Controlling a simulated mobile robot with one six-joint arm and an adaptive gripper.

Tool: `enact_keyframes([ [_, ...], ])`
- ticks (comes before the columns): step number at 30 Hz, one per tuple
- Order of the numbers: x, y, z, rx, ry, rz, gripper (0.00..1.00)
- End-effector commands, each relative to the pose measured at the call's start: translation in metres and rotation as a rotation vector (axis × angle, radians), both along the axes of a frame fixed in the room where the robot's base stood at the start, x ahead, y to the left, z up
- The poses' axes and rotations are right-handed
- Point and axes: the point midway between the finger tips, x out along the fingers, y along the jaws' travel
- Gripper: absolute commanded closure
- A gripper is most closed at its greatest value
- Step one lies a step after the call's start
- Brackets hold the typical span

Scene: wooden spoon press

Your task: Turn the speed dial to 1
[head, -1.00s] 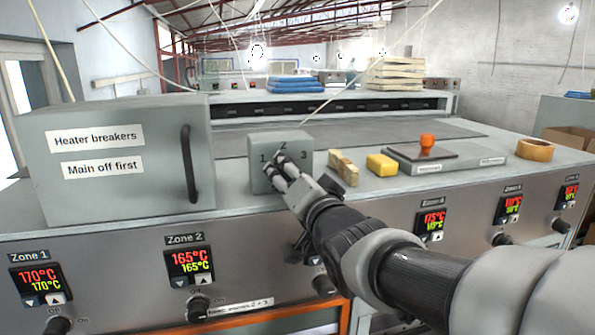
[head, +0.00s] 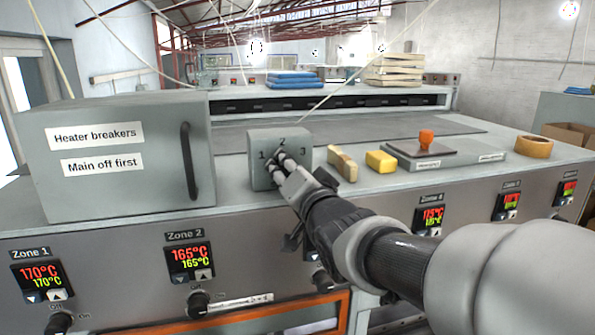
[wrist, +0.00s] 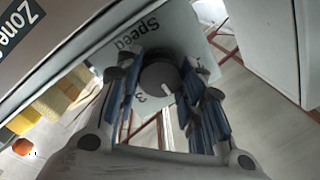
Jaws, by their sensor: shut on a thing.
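The grey speed dial box (head: 258,175) stands on the machine top, with 1, 2 and 3 on its front face. In the wrist view, the dark round speed dial (wrist: 155,76) sits between my gripper's blue-padded fingers, which are shut on its sides. A white pointer mark on the dial points away from the word "Speed", to the side where 2 lies. The 3 shows beside the dial; 2 is hidden by a finger there. In the head view, my gripper (head: 280,164) covers the dial, with 1, 2 and 3 visible around its tips.
A heater breakers cabinet (head: 110,185) stands close on the left. Yellow blocks (head: 381,161), a flat plate with an orange knob (head: 426,140) and a tape roll (head: 534,147) lie to the right. Zone displays and knobs line the front panel below my arm.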

Motion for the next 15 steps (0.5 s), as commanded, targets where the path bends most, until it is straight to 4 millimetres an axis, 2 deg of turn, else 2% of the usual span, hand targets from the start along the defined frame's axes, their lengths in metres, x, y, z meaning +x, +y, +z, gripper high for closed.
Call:
enact_keyframes([
  [5, -0.0002, 0.0002, 0.0004, 0.0, -0.001, 0.001, 0.88],
  [15, -0.0002, 0.0004, -0.0004, -0.048, -0.017, 0.001, 0.88],
])
